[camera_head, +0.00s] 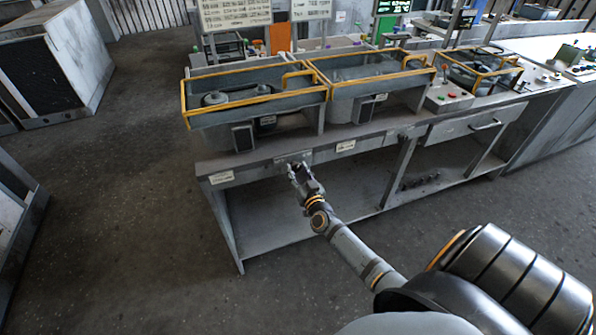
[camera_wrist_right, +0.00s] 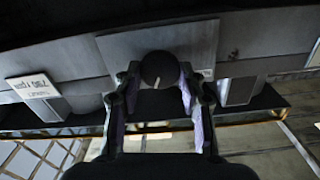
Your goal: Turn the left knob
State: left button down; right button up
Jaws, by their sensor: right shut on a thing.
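A round black knob (camera_wrist_right: 159,70) with a short white mark sits on a grey plate (camera_wrist_right: 190,40) in the right wrist view. My right gripper (camera_wrist_right: 157,82) has one finger on each side of the knob and is shut on it. In the head view my right gripper (camera_head: 299,172) is at the front edge of the workbench (camera_head: 255,165), below the left yellow-railed bin. There the knob is mostly hidden by the fingers. My left gripper is not in view.
Two grey bins with yellow rails (camera_head: 255,97) (camera_head: 370,78) stand on the bench. A control box with buttons (camera_head: 448,97) is to their right. White labels (camera_head: 221,177) mark the bench front. A lower shelf (camera_head: 275,225) lies beneath. The floor (camera_head: 130,220) at left is clear.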

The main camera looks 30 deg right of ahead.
jog(key=m, duration=0.5)
jog(key=shift+d+f+m, duration=0.1)
jog(key=shift+m, duration=0.3)
jog(key=m, duration=0.5)
jog(key=shift+f+m, duration=0.1)
jog(key=shift+m, duration=0.5)
jog(key=o, duration=1.2)
jog(key=shift+d, duration=0.15)
jog(key=shift+s, duration=0.1)
